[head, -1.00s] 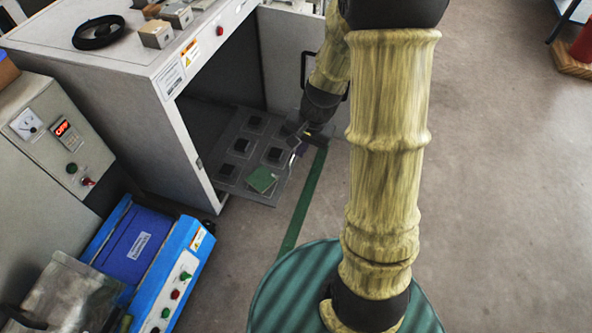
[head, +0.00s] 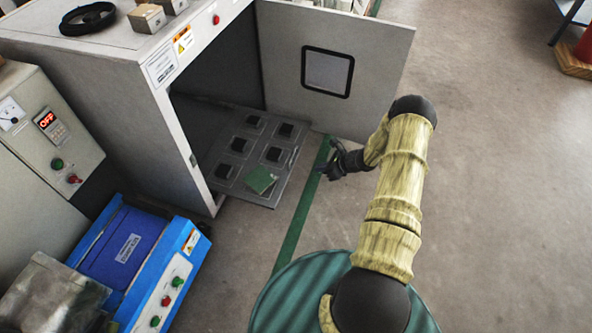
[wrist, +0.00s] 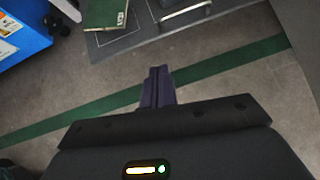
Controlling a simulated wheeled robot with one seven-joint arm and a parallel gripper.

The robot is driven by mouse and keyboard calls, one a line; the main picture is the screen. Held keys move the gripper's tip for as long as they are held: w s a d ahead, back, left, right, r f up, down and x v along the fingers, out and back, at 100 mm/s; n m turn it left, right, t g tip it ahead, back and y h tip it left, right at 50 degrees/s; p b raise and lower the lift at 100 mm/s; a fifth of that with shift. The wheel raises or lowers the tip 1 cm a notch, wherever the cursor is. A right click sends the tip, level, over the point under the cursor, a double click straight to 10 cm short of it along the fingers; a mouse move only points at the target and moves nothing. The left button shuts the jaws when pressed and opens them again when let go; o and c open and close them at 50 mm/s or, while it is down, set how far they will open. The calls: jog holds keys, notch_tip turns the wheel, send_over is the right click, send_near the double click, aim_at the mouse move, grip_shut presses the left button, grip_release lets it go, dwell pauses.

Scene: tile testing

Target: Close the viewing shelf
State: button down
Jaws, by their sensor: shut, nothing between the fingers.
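The viewing shelf (head: 232,190) is a grey panel with several black square pads. It sticks out of the open front of the white cabinet (head: 160,95), low near the floor. A green tile (head: 261,180) lies on it near its front edge. In the wrist view, the shelf's front edge (wrist: 140,38) and a metal bar handle (wrist: 186,16) show at the top, with part of the green tile (wrist: 106,12). My gripper (head: 322,170) is shut and empty, in front of the shelf and apart from it. Its fingers also show in the wrist view (wrist: 158,86).
The cabinet's door (head: 385,60), with a small window, stands wide open behind my arm. A blue machine (head: 175,275) and a control box (head: 45,130) are at left. A green floor line (head: 300,215) runs before the shelf.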

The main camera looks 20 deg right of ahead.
jog(key=shift+d+f+m, duration=0.2)
jog(key=shift+f+m, duration=0.1)
jog(key=shift+f, duration=0.05)
jog(key=shift+w, duration=0.1)
jog(key=b, duration=0.6)
send_near(290, 170)
notch_tip(290, 170, down, 3)
jog(key=shift+w+a+b, duration=0.95)
jog(key=shift+w+a, duration=0.1)
jog(key=shift+a, duration=0.15)
jog(key=shift+w+a+r, duration=0.25)
jog(key=shift+w+a, duration=0.1)
jog(key=shift+w, duration=0.1)
